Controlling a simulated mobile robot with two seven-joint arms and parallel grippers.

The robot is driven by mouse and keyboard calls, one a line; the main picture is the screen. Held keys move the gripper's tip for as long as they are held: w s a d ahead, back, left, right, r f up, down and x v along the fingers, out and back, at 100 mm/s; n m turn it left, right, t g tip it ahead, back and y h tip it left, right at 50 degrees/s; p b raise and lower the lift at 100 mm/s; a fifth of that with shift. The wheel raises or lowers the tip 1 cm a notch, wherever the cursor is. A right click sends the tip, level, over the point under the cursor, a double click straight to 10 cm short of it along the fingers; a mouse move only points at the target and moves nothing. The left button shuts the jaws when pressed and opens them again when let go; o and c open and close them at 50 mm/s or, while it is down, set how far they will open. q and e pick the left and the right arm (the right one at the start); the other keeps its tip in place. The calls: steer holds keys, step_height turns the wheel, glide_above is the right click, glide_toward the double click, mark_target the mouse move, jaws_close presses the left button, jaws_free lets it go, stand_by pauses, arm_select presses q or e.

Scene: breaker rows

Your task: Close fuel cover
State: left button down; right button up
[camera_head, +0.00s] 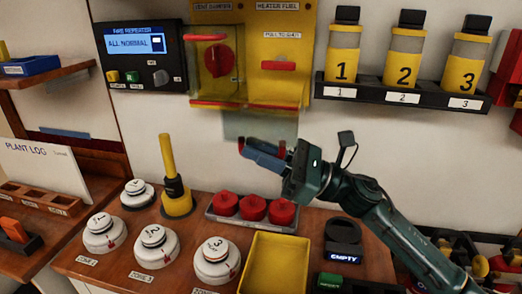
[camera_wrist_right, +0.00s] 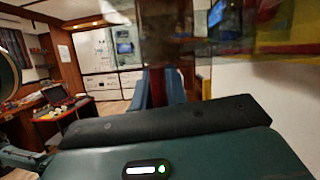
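The heater fuel panel (camera_head: 290,50) is a yellow board at the top middle of the head view, with a red pull handle (camera_head: 278,66). A clear, greyish cover (camera_head: 260,123) hangs below the panel, its lower edge close to my right gripper. My right gripper (camera_head: 247,150) points left just under this cover, above the red buttons. Whether it touches the cover is unclear. My left gripper is out of view.
Left of the fuel panel is the vent damper with a clear cover (camera_head: 213,65) over a red knob. Numbered bottles stand on a black shelf (camera_head: 402,98) at right. Below are red buttons (camera_head: 253,208), a yellow tray (camera_head: 275,239), white round detectors (camera_head: 156,247) and a yellow-handled tool (camera_head: 168,155).

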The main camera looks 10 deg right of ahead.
jaws_close()
steer(key=shift+a+r, duration=0.1)
steer(key=shift+r, duration=0.1)
stand_by(0.6)
